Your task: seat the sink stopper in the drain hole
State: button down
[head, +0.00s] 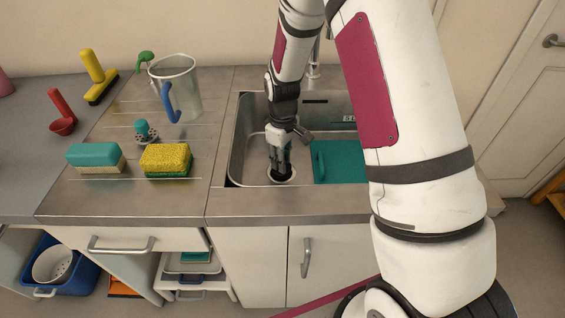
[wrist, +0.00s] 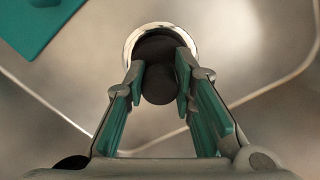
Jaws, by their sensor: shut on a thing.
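The sink stopper (wrist: 158,84) is a dark, round piece between my gripper's fingertips in the wrist view. My gripper (head: 281,168) is down inside the steel sink, shut on the stopper, and it also shows in the wrist view (wrist: 160,82). The drain hole's bright metal ring (wrist: 134,44) surrounds the stopper's far side in the wrist view. The drain (head: 283,180) lies right under my fingertips in the head view. The stopper overlaps the drain opening; I cannot tell how deep it sits. My fingers hide the near part of the ring.
A teal board (head: 340,162) lies in the sink right of my gripper, and its corner shows in the wrist view (wrist: 35,25). The sink's front rim (head: 290,204) is close.

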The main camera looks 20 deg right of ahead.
jog(key=shift+f, duration=0.75)
jog(key=shift+f, duration=0.2)
jog(key=c, duration=1.3)
grip_release()
jog(key=shift+c, duration=0.2)
jog(key=shift+r, duration=0.1)
